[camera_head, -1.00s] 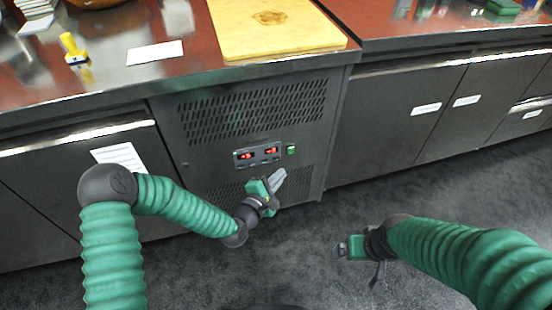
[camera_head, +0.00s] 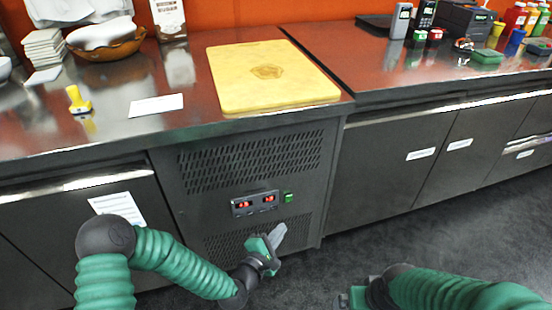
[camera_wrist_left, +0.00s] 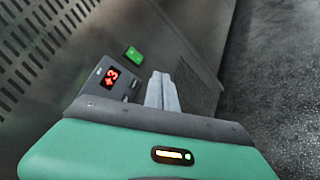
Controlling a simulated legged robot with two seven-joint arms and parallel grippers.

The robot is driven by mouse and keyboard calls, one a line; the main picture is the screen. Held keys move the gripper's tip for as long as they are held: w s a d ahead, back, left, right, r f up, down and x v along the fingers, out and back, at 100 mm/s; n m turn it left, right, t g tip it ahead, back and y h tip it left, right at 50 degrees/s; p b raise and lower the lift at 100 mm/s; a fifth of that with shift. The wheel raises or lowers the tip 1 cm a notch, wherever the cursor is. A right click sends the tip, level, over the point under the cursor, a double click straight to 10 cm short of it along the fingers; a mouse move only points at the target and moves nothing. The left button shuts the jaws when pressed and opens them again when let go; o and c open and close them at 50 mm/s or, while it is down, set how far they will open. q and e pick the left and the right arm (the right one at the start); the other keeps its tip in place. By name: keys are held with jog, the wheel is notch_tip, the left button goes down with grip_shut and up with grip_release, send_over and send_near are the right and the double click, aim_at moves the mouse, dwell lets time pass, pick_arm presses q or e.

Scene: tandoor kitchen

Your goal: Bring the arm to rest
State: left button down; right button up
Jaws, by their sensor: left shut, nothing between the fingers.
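My left arm comes in from the left in the head view. My left gripper (camera_head: 277,237) is shut and empty, below the counter in front of the fridge unit's lower vent. Its grey fingers lie together in the left wrist view (camera_wrist_left: 162,92), near the control panel and the green switch. My right arm comes in from the lower right. My right gripper (camera_head: 346,299) is low over the floor at the bottom edge; its fingers are too small and cut off to read.
The fridge unit carries a control panel (camera_head: 255,203) with red digits and a green switch (camera_head: 288,197). Above, the counter holds a yellow cutting board (camera_head: 270,75), a yellow-handled tool (camera_head: 77,100), a white card (camera_head: 156,105) and a bowl (camera_head: 105,48). Grey floor (camera_head: 400,245) lies open between the arms.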

pick_arm(q)
jog(key=s+a+f+m+g+y, duration=0.2)
jog(key=s+a+m+g+y, duration=0.2)
jog(key=s+a+m+g, duration=0.7)
jog(key=s+a+r+m+y+p, duration=0.1)
jog(key=s+a+r+m+y, duration=0.2)
jog(key=s+a+r+m, duration=0.45)
jog(key=w+p+v, duration=0.2)
jog(key=p+v, duration=1.6)
jog(key=p, duration=0.1)
jog(key=w+r+p+v, duration=0.1)
jog(key=w+p+v, duration=0.2)
jog(key=p+v, duration=1.5)
jog(key=shift+a+r+m+p, duration=0.35)
jog(key=shift+a+r+p, duration=0.1)
jog(key=shift+a+p, duration=0.25)
